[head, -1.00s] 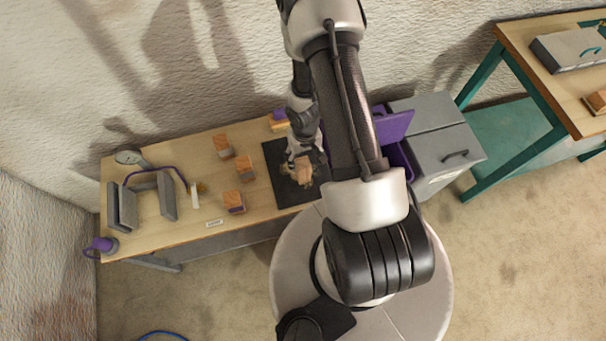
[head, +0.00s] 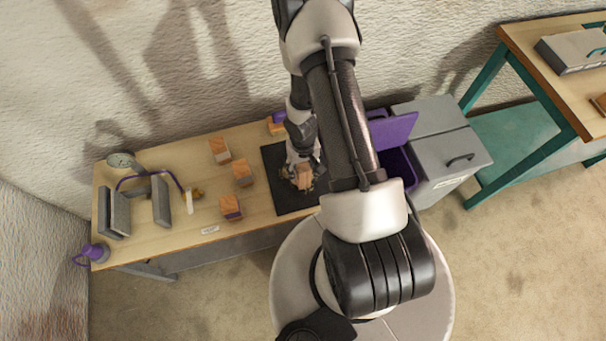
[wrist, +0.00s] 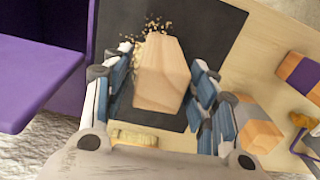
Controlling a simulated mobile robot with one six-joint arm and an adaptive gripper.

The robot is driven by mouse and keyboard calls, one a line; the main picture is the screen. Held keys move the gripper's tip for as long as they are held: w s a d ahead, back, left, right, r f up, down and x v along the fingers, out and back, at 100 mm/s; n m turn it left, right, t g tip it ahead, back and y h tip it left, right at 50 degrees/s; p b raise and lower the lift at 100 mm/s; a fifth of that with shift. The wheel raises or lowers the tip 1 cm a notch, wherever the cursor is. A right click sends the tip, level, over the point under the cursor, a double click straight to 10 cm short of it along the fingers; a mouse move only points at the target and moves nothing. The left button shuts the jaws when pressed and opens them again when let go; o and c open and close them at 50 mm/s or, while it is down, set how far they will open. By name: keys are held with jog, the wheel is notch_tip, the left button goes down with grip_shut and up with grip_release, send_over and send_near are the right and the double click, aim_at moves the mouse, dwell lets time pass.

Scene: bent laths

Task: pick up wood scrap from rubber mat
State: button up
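The wood scrap (head: 304,179), a pale tan block, is on the black rubber mat (head: 286,200) on the workbench. In the wrist view the scrap (wrist: 163,75) stands between the two blue-padded fingers of my gripper (wrist: 163,88). One finger is on each side of it, with narrow gaps showing, so the gripper looks open around it. The mat (wrist: 222,45) spreads behind the scrap, with small wood crumbs (wrist: 153,24) beside it. In the head view my gripper (head: 301,163) is low over the mat, partly covering the scrap.
Several wood blocks (head: 242,173) stand left of the mat on the bench (head: 180,230). A purple bin (head: 398,165) with a raised lid is to the right, beside a grey cabinet (head: 440,150). A purple mug (head: 95,252) is at the bench's left end.

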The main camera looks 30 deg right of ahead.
jog(key=c, duration=0.9)
jog(key=shift+r, duration=0.15)
